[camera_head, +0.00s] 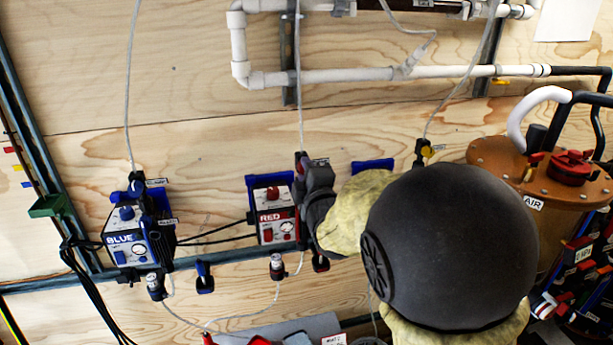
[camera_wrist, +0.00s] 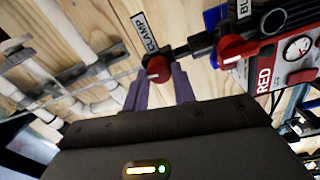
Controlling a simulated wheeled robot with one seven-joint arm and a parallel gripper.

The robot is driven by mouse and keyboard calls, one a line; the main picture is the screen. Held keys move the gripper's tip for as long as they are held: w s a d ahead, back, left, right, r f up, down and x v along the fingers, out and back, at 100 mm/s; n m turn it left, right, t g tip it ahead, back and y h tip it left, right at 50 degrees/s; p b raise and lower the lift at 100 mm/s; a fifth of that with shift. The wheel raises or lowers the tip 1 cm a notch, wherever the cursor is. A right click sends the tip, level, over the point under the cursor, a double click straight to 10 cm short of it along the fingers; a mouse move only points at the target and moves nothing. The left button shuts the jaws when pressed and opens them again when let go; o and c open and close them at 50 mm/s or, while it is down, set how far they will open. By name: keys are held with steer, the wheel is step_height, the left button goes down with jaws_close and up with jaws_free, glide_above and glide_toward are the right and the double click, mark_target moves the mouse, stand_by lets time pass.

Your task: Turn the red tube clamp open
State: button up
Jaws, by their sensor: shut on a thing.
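The red tube clamp (camera_wrist: 158,68) is a red knob on a dark fitting beside a label reading CLAMP in the wrist view. My gripper (camera_wrist: 158,80) has its two purple fingers on either side of the knob and is shut on it. In the head view, my gripper (camera_head: 309,168) is at the top right corner of the red unit (camera_head: 278,228), and its dark body hides most of the clamp. The red unit, marked RED, has a gauge and red knobs; it also shows in the wrist view (camera_wrist: 285,65).
A blue unit (camera_head: 130,247) hangs on the wooden wall to the left. A yellow clamp (camera_head: 425,151) hangs right of my gripper. White pipes (camera_head: 330,75) run above. An orange tank marked AIR (camera_head: 545,190) stands at the right. Thin tubes and black cables cross the wall.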

steer(key=shift+n, duration=1)
steer(key=shift+f, duration=0.1)
steer(key=o, duration=1)
steer(key=shift+s, duration=0.15)
steer(key=b+v, duration=0.5)
steer(key=v, duration=1.2)
